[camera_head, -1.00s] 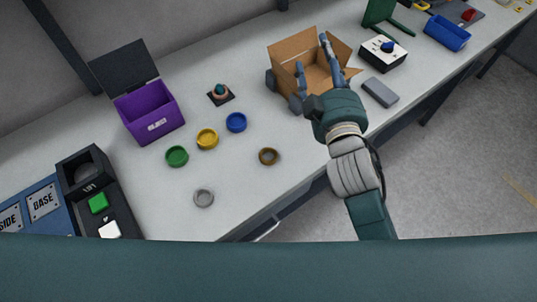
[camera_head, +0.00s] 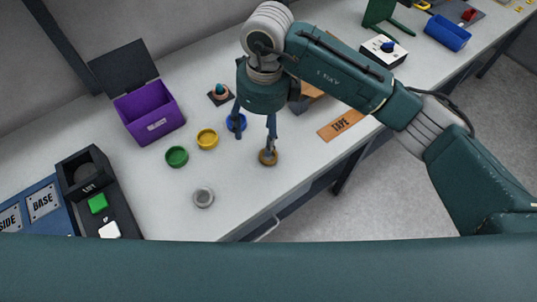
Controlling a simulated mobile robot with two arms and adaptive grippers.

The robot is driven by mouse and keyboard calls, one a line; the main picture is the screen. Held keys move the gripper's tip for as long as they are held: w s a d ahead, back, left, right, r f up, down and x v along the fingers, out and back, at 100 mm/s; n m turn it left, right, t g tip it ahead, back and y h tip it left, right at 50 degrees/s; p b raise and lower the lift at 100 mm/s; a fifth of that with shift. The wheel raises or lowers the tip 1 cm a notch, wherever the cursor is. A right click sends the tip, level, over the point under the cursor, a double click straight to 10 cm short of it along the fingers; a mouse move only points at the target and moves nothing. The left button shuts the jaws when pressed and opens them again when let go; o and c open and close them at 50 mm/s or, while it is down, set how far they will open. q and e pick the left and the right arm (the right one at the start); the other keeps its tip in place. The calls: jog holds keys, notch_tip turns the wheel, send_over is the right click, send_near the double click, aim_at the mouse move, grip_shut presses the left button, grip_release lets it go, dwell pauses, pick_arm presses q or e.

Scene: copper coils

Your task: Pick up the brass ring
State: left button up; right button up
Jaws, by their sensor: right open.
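The brass ring (camera_head: 275,159), a small brownish ring, lies flat on the grey worktop near its front edge in the head view. My right gripper (camera_head: 254,144) reaches down from above with its fingers spread. One finger is in front of the brass ring and hides part of it; I cannot tell if it touches. The other finger is in front of the blue ring (camera_head: 242,122). My left gripper is not in view.
Yellow (camera_head: 207,139), green (camera_head: 177,156) and grey (camera_head: 203,198) rings lie to the left. A purple box (camera_head: 155,112) with an open lid stands behind them. A cardboard piece marked TAPE (camera_head: 341,124) lies to the right. My arm mostly hides the cardboard box.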

jog(key=shift+h, duration=0.5)
jog(key=f, duration=0.1)
jog(key=d+f+p, duration=0.1)
jog(key=f, duration=0.1)
jog(key=w+d+f, duration=0.1)
jog(key=shift+f, duration=0.35)
notch_tip(320, 180, down, 5)
jog(key=p, duration=0.3)
jog(key=shift+s+d+r, duration=0.1)
jog(key=shift+f, duration=0.5)
jog(key=c, duration=1.3)
jog(key=shift+c, duration=0.4)
jog(key=shift+r, duration=0.15)
